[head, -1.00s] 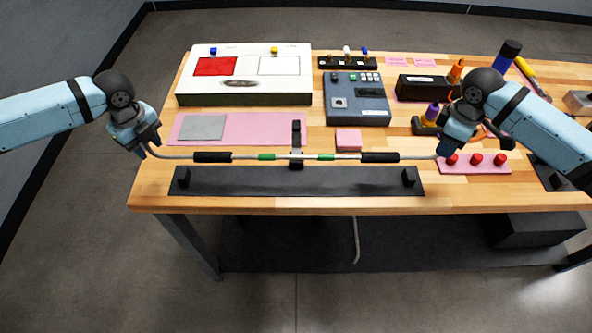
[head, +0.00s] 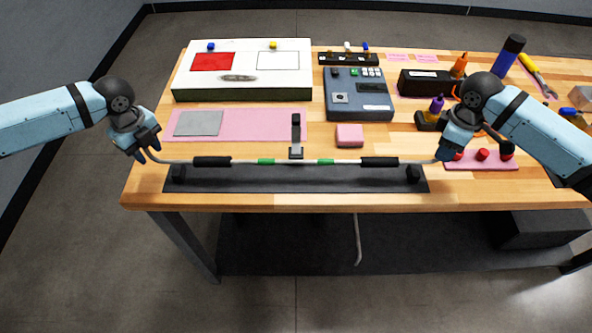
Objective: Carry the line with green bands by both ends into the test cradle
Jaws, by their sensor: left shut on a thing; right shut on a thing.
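The line with green bands (head: 295,161) is a thin grey tube with two green bands and two black sleeves, with bent ends. My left gripper (head: 148,155) is shut on its left end and my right gripper (head: 446,155) on its right end. The line hangs roughly level, spanning left to right. The test cradle looks to be the dark plate (head: 295,181) with a black post near each end (head: 178,173). In the picture the line crosses the plate's back edge, just above the posts. I cannot tell its height over them.
A black upright stand (head: 296,136) is just behind the line. Behind are a pink mat (head: 255,125), a white panel box (head: 243,93), a grey-blue device (head: 357,104) and a pink block (head: 349,135).

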